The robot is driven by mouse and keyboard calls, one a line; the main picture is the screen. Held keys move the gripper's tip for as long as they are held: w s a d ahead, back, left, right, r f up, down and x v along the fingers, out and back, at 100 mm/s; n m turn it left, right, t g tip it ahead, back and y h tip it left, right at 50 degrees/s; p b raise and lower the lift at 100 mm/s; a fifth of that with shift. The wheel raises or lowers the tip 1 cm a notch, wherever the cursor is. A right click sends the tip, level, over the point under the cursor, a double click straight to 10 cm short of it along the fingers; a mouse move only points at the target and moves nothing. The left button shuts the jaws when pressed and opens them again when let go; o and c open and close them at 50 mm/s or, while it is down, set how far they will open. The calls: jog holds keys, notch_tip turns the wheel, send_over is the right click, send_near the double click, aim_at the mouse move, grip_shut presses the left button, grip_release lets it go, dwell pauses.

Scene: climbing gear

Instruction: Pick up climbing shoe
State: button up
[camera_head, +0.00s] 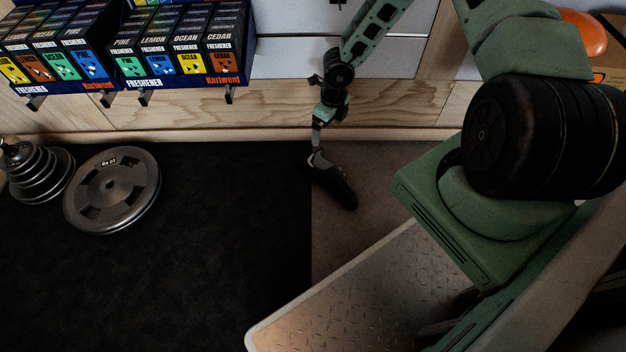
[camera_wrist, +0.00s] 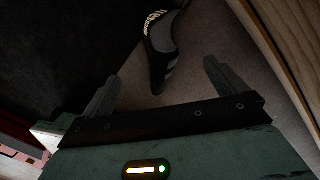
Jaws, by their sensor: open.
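A dark climbing shoe (camera_head: 334,183) lies on the floor where the black mat meets the grey-brown carpet, close to the wooden wall base. In the wrist view the shoe (camera_wrist: 163,52) shows grey and black with pale stripes, its lower end between and ahead of my two fingers. My gripper (camera_wrist: 162,82) is open, with a finger on each side and nothing between the tips that I can see held. In the head view my gripper (camera_head: 317,138) hangs down right at the upper end of the shoe. Whether a finger touches the shoe I cannot tell.
Weight plates (camera_head: 113,189) lie on the black mat (camera_head: 220,270) at the left, with a stack of plates (camera_head: 38,172) beside them. Boxes of air freshener (camera_head: 150,55) sit on a shelf above. The wooden base panel (camera_head: 270,103) stands close behind the shoe. The mat's middle is clear.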

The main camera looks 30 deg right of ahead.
aim_at(326, 167)
jog(key=shift+m, duration=0.6)
jog(key=f+b, duration=0.2)
jog(key=f, duration=0.2)
jog(key=s+f+b, duration=0.1)
jog(key=f+b, duration=0.2)
jog(key=f, duration=0.2)
jog(key=f+b, duration=0.2)
jog(key=f, duration=0.2)
jog(key=shift+s+a+f+b, duration=0.3)
jog(key=shift+s+a, duration=0.1)
jog(key=f+b, duration=0.1)
jog(key=f, duration=0.1)
jog(key=f+b, duration=0.4)
jog(key=shift+a, duration=0.3)
jog(key=c, duration=1.3)
jog(key=shift+o, duration=0.2)
notch_tip(326, 167, up, 10)
jog(key=p, duration=0.6)
jog(key=shift+p, duration=0.35)
